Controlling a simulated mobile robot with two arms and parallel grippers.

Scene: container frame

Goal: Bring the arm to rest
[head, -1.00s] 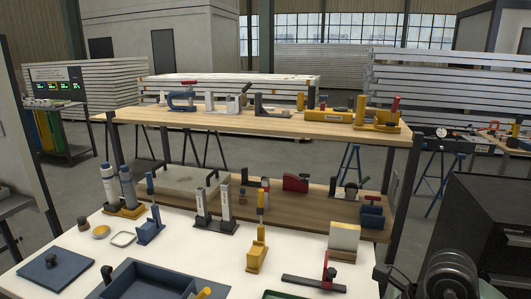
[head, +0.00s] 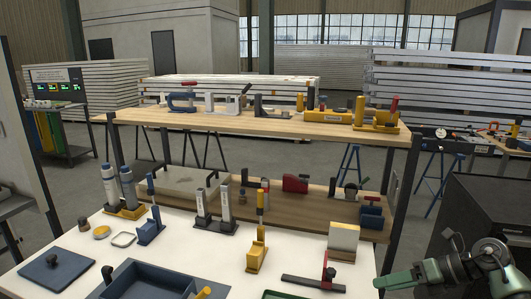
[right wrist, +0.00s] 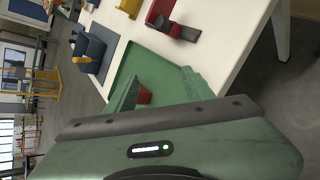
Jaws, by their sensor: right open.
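My right gripper (head: 388,281) shows at the lower right of the head view, green, just past the right edge of the white table (head: 190,248). In the right wrist view its two green fingers (right wrist: 160,92) stand apart, with a green tray (right wrist: 150,65) below them. A small red thing (right wrist: 144,97) shows between the fingers, lower down; whether they touch it is unclear. My left gripper is not in view.
A blue bin (head: 150,280), a yellow clamp (head: 257,255) and a red-and-black clamp (head: 315,283) stand on the table. A wooden shelf (head: 250,122) with several tools rises behind. A dark cabinet (head: 490,205) stands at the right.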

